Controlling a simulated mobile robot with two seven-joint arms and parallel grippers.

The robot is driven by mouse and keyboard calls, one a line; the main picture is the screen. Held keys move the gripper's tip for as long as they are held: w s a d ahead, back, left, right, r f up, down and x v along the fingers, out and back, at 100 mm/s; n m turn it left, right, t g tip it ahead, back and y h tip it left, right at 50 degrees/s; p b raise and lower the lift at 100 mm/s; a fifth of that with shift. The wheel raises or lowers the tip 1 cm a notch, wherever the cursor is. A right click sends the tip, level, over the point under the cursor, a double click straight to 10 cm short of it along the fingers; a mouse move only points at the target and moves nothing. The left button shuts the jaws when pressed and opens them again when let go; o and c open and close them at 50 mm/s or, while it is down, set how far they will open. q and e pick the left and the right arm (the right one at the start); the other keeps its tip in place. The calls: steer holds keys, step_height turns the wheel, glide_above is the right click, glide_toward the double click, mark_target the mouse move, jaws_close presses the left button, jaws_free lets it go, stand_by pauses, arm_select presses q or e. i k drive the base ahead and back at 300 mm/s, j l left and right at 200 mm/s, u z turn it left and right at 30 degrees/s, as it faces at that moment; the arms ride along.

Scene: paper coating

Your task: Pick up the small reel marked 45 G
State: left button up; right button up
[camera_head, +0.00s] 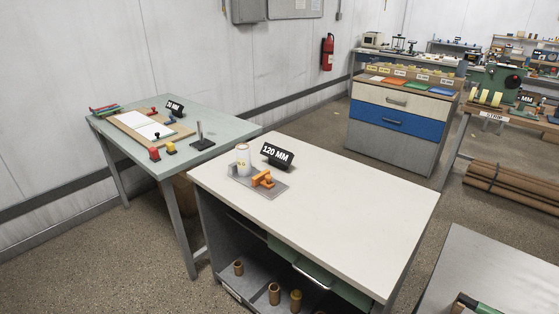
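A small white reel (243,159) stands upright on a grey plate (268,189) at the back left of the white-topped table. A mark ending in G shows low on it, but its number is too small to read surely. An orange clamp-like piece (263,179) sits on the same plate, to the right of the reel. Neither of my grippers is in view.
A black "120 MM" sign (278,155) stands behind the plate. Most of the white table top (345,205) is clear. Several brown cores (274,293) stand on its lower shelf. A green table (218,128) is left; a drawer cabinet (400,125) stands behind.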

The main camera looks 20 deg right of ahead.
mark_target(242, 150)
steer(key=z, duration=1.4)
steer(key=j+z, duration=0.5)
steer(key=j, duration=3.65)
